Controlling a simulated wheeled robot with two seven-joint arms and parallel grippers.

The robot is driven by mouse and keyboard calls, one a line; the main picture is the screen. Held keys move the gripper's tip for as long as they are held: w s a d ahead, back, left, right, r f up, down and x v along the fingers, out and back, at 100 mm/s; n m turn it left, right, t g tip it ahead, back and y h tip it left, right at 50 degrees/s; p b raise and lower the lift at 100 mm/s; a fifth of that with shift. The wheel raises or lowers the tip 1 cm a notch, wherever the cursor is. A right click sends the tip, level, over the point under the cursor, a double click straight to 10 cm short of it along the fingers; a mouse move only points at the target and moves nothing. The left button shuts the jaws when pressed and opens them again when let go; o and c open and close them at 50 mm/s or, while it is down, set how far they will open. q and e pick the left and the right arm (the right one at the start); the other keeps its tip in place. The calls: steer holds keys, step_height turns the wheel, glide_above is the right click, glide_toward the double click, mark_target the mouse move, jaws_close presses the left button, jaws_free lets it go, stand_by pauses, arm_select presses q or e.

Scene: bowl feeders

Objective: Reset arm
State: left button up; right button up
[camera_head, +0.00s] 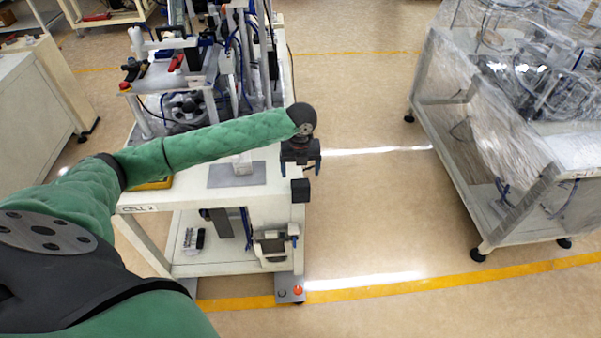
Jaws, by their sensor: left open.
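My left arm, in a green quilted sleeve, reaches in from the left across the front of a white workbench. My left gripper (301,168) hangs at its end, pointing down, at the right front corner of the bench. Its two blue-tipped fingers are apart and nothing shows between them. My right gripper is not in view.
The white bench (150,201) carries machinery (190,70), a grey plate (222,177) with a small pale block (242,165), and a yellow item (153,184). A plastic-wrapped cart (495,242) stands at right. The floor (370,215) between them is clear.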

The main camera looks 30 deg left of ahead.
arm_select(q)
steer(key=shift+d, duration=0.1)
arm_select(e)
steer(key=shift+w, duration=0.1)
arm_select(q)
steer(key=s+d+f+n+t+h, duration=0.1)
steer(key=s+d+f+n, duration=0.2)
steer(key=s+d+n, duration=0.4)
steer(key=s+d+f+n+t+h, duration=0.1)
steer(key=s+d+f+n+h, duration=0.15)
steer(key=s+d+n, duration=0.45)
steer(key=s+a+f+n+t+y, duration=0.1)
steer(key=s+a+n+y, duration=0.15)
steer(key=s+n, duration=0.55)
steer(key=s+a+n+t+y, duration=0.1)
steer(key=s+a+n, duration=0.2)
steer(key=s+n, duration=0.5)
step_height(320, 180, down, 27)
steer(key=d+m+g, duration=0.1)
steer(key=d+m, duration=0.1)
steer(key=s+f, duration=0.4)
steer(key=f, duration=0.7)
steer(key=s+f+g+b, duration=0.1)
steer(key=s+f, duration=0.3)
steer(key=f, duration=0.7)
steer(key=shift+f, duration=0.25)
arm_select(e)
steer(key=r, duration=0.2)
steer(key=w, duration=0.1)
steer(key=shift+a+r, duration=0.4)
